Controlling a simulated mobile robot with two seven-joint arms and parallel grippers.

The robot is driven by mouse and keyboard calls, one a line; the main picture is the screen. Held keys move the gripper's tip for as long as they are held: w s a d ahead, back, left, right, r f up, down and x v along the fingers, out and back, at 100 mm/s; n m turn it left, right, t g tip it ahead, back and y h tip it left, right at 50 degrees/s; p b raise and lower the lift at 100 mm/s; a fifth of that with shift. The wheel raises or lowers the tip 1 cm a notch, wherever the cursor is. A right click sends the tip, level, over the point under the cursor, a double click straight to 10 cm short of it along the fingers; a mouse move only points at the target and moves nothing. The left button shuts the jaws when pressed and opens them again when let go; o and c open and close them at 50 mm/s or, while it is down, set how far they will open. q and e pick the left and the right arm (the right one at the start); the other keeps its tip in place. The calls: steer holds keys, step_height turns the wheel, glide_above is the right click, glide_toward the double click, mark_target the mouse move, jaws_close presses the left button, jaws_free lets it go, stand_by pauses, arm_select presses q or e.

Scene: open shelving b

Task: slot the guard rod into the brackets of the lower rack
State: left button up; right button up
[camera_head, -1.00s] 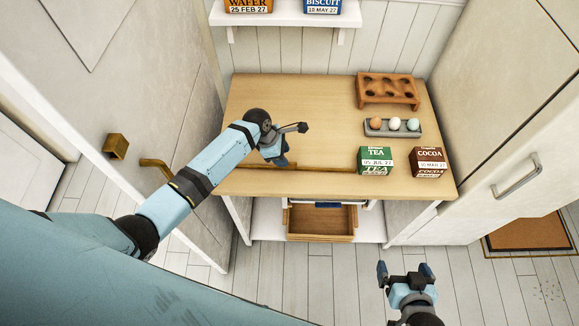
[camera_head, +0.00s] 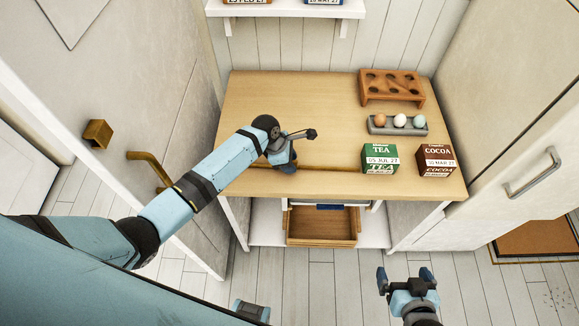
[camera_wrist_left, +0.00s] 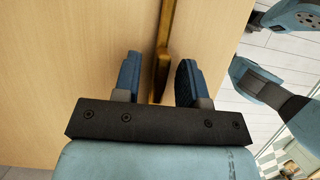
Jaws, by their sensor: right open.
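The guard rod (camera_head: 340,169), a thin brown bar, lies along the front part of the wooden tabletop (camera_head: 290,105). My left gripper (camera_head: 286,163) points down over it near its left part, and the arm hides some of the rod. In the left wrist view the rod (camera_wrist_left: 166,35) runs between the two blue fingers of the left gripper (camera_wrist_left: 158,70). Gaps show beside it, so the jaws are open around it. My right gripper (camera_head: 405,275) is open and empty, above the floor in front of the table. I cannot make out the rack brackets.
A green tea box (camera_head: 380,159), a cocoa box (camera_head: 435,160), a grey egg tray (camera_head: 376,130) and a wooden holed rack (camera_head: 392,98) stand at the right.

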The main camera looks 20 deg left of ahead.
arm_select(q)
jaws_close()
